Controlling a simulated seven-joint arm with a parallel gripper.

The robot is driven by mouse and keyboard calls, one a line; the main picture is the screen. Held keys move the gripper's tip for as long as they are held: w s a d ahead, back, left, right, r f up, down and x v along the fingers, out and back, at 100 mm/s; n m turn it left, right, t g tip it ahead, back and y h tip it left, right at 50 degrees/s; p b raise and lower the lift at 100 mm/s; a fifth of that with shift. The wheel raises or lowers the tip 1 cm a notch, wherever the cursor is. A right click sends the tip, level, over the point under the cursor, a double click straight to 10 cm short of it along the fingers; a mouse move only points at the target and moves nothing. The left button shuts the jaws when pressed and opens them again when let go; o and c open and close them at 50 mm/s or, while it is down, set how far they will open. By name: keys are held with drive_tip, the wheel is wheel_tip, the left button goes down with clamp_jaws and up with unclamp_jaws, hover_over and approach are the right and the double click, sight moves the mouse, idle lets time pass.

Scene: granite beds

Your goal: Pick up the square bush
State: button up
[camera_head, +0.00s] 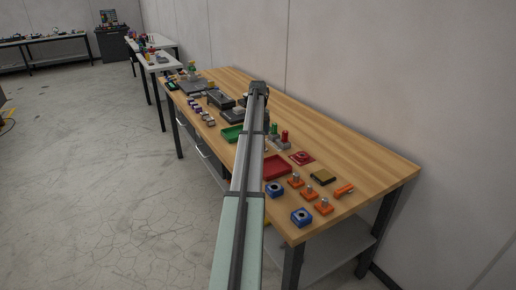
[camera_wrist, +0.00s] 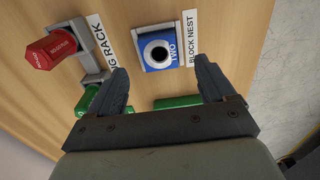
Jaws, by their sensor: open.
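A blue block marked TWO (camera_wrist: 160,48) lies ahead of the jaws, beside a BLOCK NEST label (camera_wrist: 190,40). A green bar or tray edge (camera_wrist: 178,102) shows between the fingers. A red tray (camera_head: 277,167) and orange-based parts (camera_head: 309,192) occupy the bench front. The bench's wall side (camera_head: 340,145) is clear.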

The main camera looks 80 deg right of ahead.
drive_tip(key=shift+f, duration=2.75)
drive_tip(key=shift+c, duration=0.2)
drive_tip(key=c, duration=1.4)
